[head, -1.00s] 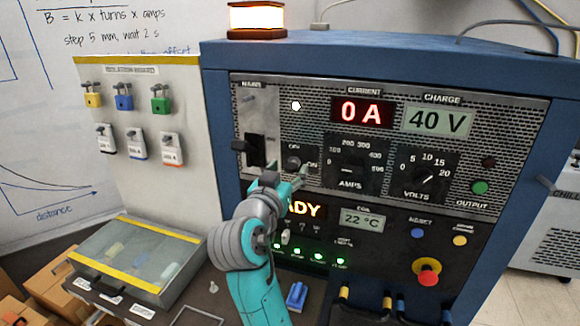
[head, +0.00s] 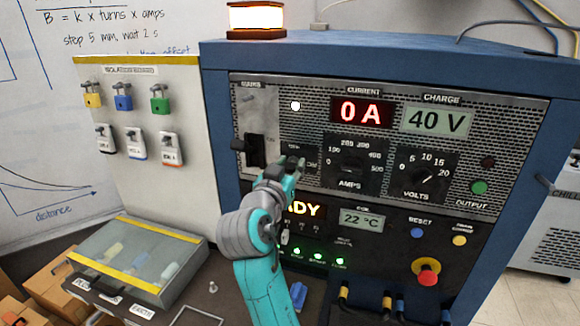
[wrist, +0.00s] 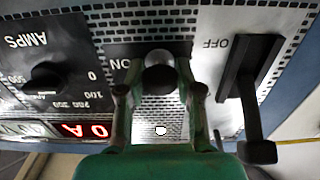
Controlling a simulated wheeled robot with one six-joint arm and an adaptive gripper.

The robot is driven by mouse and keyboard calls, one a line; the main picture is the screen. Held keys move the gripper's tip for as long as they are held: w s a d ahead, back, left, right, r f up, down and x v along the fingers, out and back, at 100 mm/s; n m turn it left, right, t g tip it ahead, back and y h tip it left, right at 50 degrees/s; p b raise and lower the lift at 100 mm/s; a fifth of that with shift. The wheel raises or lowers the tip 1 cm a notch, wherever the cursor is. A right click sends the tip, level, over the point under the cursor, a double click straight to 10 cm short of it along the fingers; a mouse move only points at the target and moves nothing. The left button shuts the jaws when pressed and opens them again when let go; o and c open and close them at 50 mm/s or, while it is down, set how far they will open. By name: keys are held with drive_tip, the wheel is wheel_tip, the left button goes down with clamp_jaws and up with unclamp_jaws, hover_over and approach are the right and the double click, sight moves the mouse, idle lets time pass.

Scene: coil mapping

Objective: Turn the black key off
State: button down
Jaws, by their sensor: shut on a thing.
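The black key (wrist: 160,78) shows in the wrist view as a dark, rounded piece between my fingertips, on the metal panel beside the word ON. My gripper (wrist: 160,92) has a finger on each side of it and is shut on it. In the head view my gripper (head: 281,170) is at the panel, right of the large black lever switch, and hides the key. The angle of the key cannot be read clearly.
The black lever switch (head: 255,150) stands close beside my gripper; it also sticks out in the wrist view (wrist: 246,90). The AMPS knob (head: 350,169) is to the right. The current display (head: 361,112) reads 0 A. A glass-lidded case (head: 140,255) lies lower left.

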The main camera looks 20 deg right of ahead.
drive_tip(key=shift+n, duration=0.3)
drive_tip(key=n, duration=0.3)
drive_tip(key=shift+a+n, duration=0.1)
drive_tip(key=shift+n, duration=0.2)
drive_tip(key=n, duration=0.4)
drive_tip(key=shift+w+n, duration=0.1)
drive_tip(key=shift+n, duration=0.2)
drive_tip(key=n, duration=0.4)
drive_tip(key=shift+a+f, duration=0.1)
drive_tip(key=n, duration=0.5)
drive_tip(key=shift+f, duration=0.1)
drive_tip(key=c, duration=0.8)
unclamp_jaws()
drive_tip(key=shift+o, duration=0.2)
